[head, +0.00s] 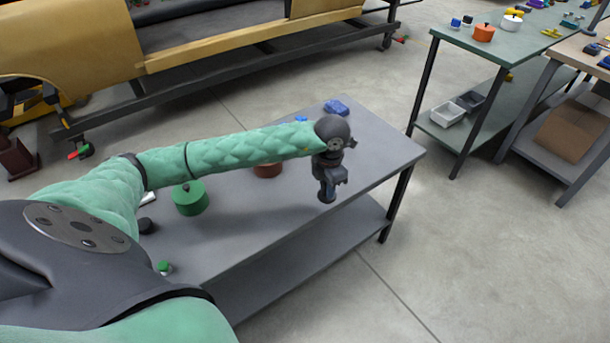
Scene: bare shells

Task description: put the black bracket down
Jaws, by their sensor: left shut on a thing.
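My left gripper (328,190) points down near the front right part of the grey table (382,150). It is shut on a small dark thing, which I take to be the black bracket (327,197). The bracket and the jaws are both dark, so its outline is hard to make out. It appears close to the table's front edge in the picture; I cannot tell whether it touches the top. My right gripper is not in view.
A green round pot (190,199), a brown pot (267,171), a blue part (337,107), a black piece (147,226) and a green-and-white item (164,267) are on the table. The right end is clear. A green-topped table (470,45) stands at the back right.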

